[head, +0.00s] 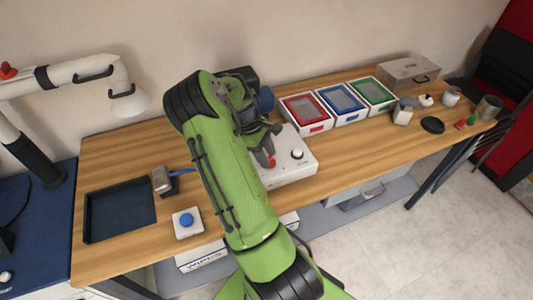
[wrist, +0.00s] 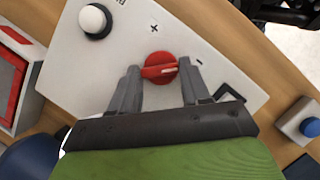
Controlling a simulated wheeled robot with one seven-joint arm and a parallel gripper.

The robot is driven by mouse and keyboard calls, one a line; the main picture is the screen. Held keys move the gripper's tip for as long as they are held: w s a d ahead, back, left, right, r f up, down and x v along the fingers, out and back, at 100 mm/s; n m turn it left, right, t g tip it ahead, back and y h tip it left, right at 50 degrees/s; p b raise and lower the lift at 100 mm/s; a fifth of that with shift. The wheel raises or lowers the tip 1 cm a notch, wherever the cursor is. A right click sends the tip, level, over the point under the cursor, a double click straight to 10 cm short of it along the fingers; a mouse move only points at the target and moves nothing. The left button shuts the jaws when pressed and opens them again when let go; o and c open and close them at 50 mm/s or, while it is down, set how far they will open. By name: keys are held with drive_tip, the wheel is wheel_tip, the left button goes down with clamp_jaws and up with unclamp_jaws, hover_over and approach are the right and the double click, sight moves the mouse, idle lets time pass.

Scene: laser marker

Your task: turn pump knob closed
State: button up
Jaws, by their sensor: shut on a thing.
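The pump is a white box (head: 296,172) on the wooden table, partly hidden by my green arm in the head view. Its red knob (wrist: 160,66) shows in the wrist view, with a pale pointer mark pointing right, and plus and minus marks printed beside it. The knob also shows in the head view (head: 271,162). My gripper (wrist: 159,70) has one finger on each side of the knob and is shut on it. A white button (wrist: 95,20) in a black ring sits on the same box; it shows in the head view too (head: 297,154).
A blue button box (head: 186,222) and a dark tray (head: 120,210) lie to the left. Red (head: 306,110), blue (head: 342,102) and green (head: 372,94) bins stand behind to the right. A white lamp-like arm (head: 128,98) hangs at the far left.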

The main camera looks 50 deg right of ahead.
idle(0.4)
drive_tip(key=o, duration=1.1)
drive_tip(key=shift+c, duration=0.2)
drive_tip(key=p+v, duration=0.2)
drive_tip(key=v, duration=1.3)
drive_tip(key=shift+r, duration=0.35)
drive_tip(key=shift+w, duration=0.1)
